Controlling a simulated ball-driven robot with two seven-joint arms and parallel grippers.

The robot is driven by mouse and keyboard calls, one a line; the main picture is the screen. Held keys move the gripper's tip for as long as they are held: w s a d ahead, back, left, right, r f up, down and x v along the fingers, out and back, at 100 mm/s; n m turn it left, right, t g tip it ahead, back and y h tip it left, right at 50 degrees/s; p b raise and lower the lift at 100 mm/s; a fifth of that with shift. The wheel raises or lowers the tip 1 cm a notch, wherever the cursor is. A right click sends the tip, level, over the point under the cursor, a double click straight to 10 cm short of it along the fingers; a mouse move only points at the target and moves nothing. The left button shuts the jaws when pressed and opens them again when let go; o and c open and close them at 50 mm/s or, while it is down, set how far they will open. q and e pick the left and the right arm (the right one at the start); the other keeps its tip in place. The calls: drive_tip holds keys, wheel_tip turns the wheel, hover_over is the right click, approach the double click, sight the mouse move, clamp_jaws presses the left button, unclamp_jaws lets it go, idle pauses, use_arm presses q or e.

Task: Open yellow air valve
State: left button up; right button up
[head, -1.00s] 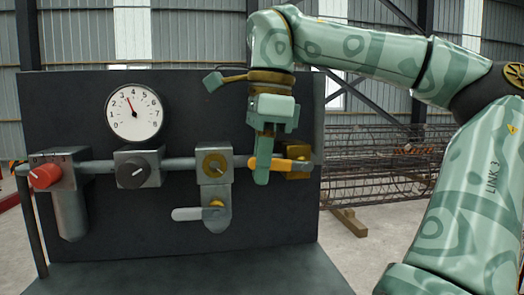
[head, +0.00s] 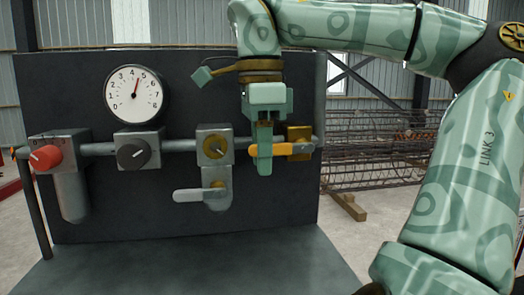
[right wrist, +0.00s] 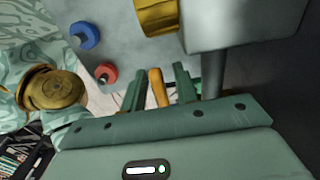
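The yellow air valve (head: 300,142) sits at the right end of the pipe on the dark panel. Its orange-yellow lever (head: 284,150) points left, roughly along the pipe. The valve's yellow body (right wrist: 158,16) shows above. My left gripper is not in view.
On the pipe left of the lever are a grey-handled valve (head: 214,146), a black knob (head: 133,153) and a red knob (head: 45,157). A round gauge (head: 136,94) above reads between 4 and 5. Rebar cages (head: 375,150) lie behind at right.

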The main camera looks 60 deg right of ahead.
wheel_tip(320, 180, up, 12)
drive_tip(key=shift+w, duration=0.15)
idle(0.5)
drive_tip(key=shift+a, duration=0.1)
idle(0.5)
